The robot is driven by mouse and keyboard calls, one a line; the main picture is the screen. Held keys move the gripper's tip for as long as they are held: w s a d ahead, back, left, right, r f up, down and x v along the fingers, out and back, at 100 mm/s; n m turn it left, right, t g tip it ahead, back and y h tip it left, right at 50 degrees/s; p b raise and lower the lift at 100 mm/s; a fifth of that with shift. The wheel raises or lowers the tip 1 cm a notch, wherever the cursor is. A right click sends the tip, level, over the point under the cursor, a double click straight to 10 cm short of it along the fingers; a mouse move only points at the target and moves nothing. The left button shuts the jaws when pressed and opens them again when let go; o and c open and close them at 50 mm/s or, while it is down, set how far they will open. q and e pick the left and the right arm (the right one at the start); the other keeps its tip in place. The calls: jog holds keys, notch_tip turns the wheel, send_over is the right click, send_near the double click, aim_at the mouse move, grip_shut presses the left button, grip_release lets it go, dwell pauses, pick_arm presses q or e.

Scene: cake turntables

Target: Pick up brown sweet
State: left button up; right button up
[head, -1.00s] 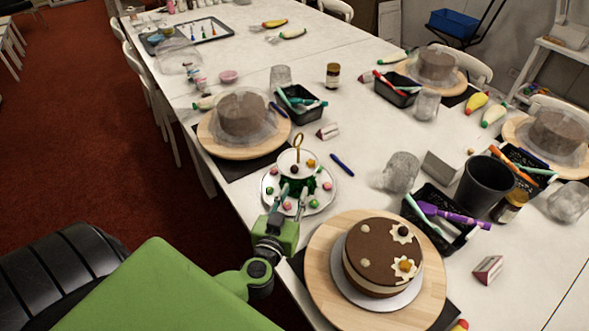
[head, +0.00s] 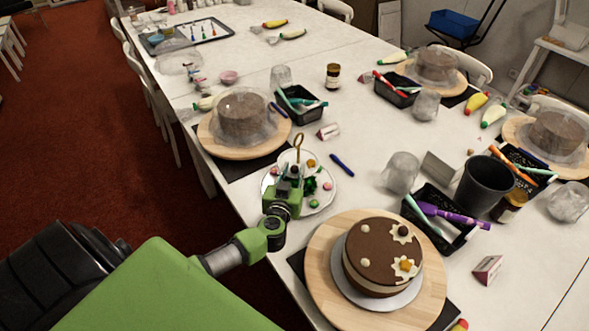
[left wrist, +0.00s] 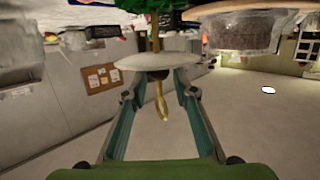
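A tiered stand holds sweets, with a small white upper plate (head: 287,158), a wider lower plate (head: 318,206) and a gold handle (head: 298,142). My left gripper (head: 293,174) is over the stand's near side, covering part of both plates. In the left wrist view, which looks upside down, a dark brown sweet (left wrist: 158,74) rests at the upper plate (left wrist: 158,62) beside the gold handle (left wrist: 161,103). My left gripper (left wrist: 157,92) is open there, its two teal fingers apart on either side of the sweet. My right gripper is out of view.
A chocolate cake (head: 375,251) on a round wooden turntable (head: 325,277) stands close on the right. A covered cake (head: 242,117) is behind the stand. An orange sweet (head: 311,163) is on the upper plate; several sweets lie below. A blue pen (head: 342,164) lies to the right.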

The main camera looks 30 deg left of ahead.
pick_arm(q)
jog(key=shift+x, duration=1.2)
jog(key=c, duration=0.5)
jog(key=shift+r, duration=0.1)
